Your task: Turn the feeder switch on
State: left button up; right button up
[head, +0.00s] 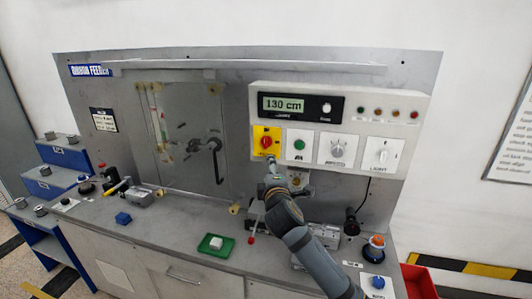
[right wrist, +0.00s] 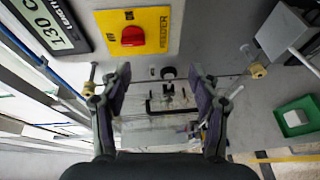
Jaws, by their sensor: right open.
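The feeder switch is a red knob (head: 266,142) on a yellow plate on the light control panel, below the left end of the display. In the right wrist view the red knob (right wrist: 133,36) and its yellow plate with the word FEEDER lie above my fingertips. My right gripper (head: 271,167) is just below the switch in the head view, apart from the knob as far as I can tell. In the right wrist view its two fingers (right wrist: 160,80) are spread with nothing between them. My left gripper is not in view.
Beside the switch are a green button (head: 299,145), a grey dial (head: 337,150) and a light switch (head: 382,155). The display (head: 299,106) reads 130 cm. A clear door (head: 185,125) is on the left.

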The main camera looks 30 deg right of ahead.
aim_at(265, 144)
jog(key=shift+n+t, duration=0.3)
jog(key=w+d+r+p, duration=0.1)
jog(key=w, duration=0.2)
jog(key=w+d+r+p, duration=0.1)
jog(key=w+d, duration=0.1)
jog(key=w+d+r+p, duration=0.1)
jog(key=w+p, duration=0.1)
jog(key=w, duration=0.1)
jog(key=shift+w+d+r, duration=0.3)
jog(key=shift+r, duration=0.1)
jog(key=shift+w+d, duration=0.1)
jog(key=shift+w, duration=0.15)
